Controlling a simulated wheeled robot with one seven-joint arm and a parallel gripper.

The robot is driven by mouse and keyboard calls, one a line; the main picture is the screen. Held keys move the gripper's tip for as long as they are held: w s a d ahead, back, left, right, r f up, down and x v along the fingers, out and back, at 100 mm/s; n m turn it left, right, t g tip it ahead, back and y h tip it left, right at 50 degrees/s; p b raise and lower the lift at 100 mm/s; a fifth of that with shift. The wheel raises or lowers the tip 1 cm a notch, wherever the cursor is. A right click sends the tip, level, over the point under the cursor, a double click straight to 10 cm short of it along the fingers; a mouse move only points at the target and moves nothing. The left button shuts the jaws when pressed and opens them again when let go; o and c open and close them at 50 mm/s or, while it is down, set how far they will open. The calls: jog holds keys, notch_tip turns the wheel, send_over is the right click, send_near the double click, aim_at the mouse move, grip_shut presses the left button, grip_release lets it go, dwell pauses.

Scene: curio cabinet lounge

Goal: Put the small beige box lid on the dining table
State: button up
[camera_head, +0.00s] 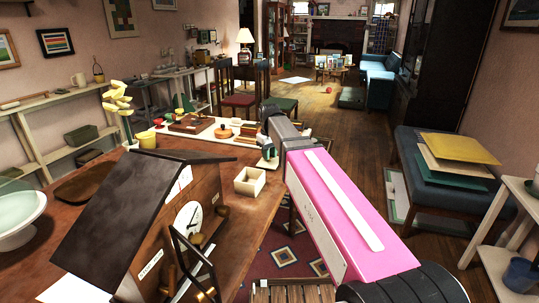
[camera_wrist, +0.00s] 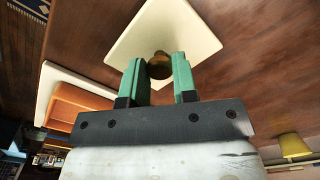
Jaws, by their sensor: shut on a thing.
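The small beige box lid (camera_wrist: 150,30) is a pale square plate with a round brown knob (camera_wrist: 159,66) at its middle, in the wrist view. My gripper (camera_wrist: 159,75) has green fingers on both sides of the knob and is shut on it. In the head view my gripper (camera_head: 268,154) is over the right edge of the dining table (camera_head: 232,222), and the lid is mostly hidden there. I cannot tell whether the lid touches the tabletop. A small open beige box (camera_head: 250,181) stands on the table just in front of my gripper.
A dark-roofed house-shaped clock (camera_head: 150,220) fills the near table. A pale bowl (camera_head: 18,218) stands at the left, a dark board (camera_head: 88,182) beside it. A white tray (camera_head: 215,132) with several items lies farther back. A blue bench (camera_head: 440,180) with folders is at the right.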

jog(key=shift+f, duration=0.15)
jog(key=o, duration=0.9)
notch_tip(320, 180, up, 12)
jog(key=shift+r, duration=0.2)
